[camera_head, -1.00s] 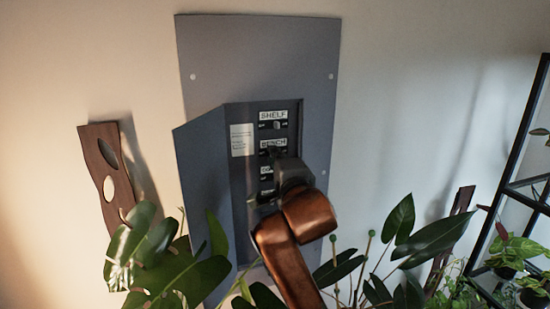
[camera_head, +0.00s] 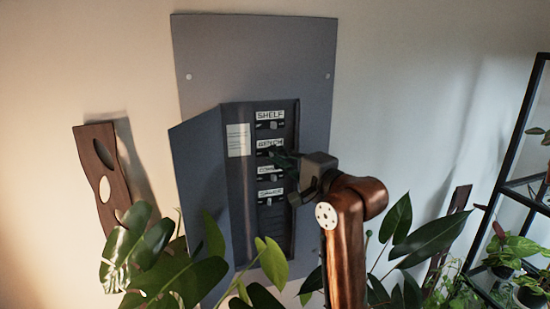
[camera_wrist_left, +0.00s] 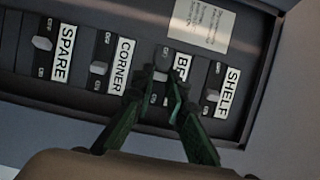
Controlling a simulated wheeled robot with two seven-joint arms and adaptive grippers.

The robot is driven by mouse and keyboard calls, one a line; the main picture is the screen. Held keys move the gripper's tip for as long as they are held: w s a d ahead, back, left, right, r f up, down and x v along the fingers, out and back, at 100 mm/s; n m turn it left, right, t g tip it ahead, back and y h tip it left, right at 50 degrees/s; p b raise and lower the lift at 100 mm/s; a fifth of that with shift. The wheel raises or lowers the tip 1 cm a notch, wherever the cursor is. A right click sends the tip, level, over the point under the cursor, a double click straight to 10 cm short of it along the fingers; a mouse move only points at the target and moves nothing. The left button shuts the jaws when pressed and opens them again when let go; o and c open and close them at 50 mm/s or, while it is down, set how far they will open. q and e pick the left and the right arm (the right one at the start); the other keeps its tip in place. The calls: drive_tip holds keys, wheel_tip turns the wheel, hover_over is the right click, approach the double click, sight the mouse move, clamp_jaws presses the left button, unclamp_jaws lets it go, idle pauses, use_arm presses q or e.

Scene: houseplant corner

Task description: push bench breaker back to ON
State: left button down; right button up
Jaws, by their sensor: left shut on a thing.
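The bench breaker (camera_head: 270,143) is the second row in the grey wall panel, below the shelf breaker (camera_head: 270,121). In the wrist view its label (camera_wrist_left: 181,67) is partly hidden by a finger. My left gripper (camera_head: 279,157) reaches the bench row from the right. In the left wrist view its dark green fingertips (camera_wrist_left: 168,80) close on the pale bench switch, between its OFF and ON marks. The fingers cover much of the switch, so I cannot tell its exact position. My right gripper is in neither view.
The corner breaker (camera_wrist_left: 99,68) and spare breaker (camera_wrist_left: 43,44) sit close beside it. The panel door (camera_head: 202,195) stands open at left. Leafy plants (camera_head: 165,265) crowd below, and a black shelf rack (camera_head: 515,185) stands at right.

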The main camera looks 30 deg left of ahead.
use_arm(q)
drive_tip(key=shift+w+d+n+g+y, duration=0.1)
drive_tip(key=shift+w+n+g+y, duration=0.1)
drive_tip(key=shift+n+g, duration=0.55)
drive_tip(key=shift+w+d+n+g+y, duration=0.15)
drive_tip(key=shift+n+g, duration=0.3)
drive_tip(key=shift+g, duration=0.6)
drive_tip(key=shift+w+a, duration=0.1)
drive_tip(key=c, duration=1.9)
unclamp_jaws()
drive_tip(key=shift+c, duration=0.2)
drive_tip(key=s+d, duration=0.1)
drive_tip(key=d, duration=1.1)
drive_tip(key=shift+s, duration=0.2)
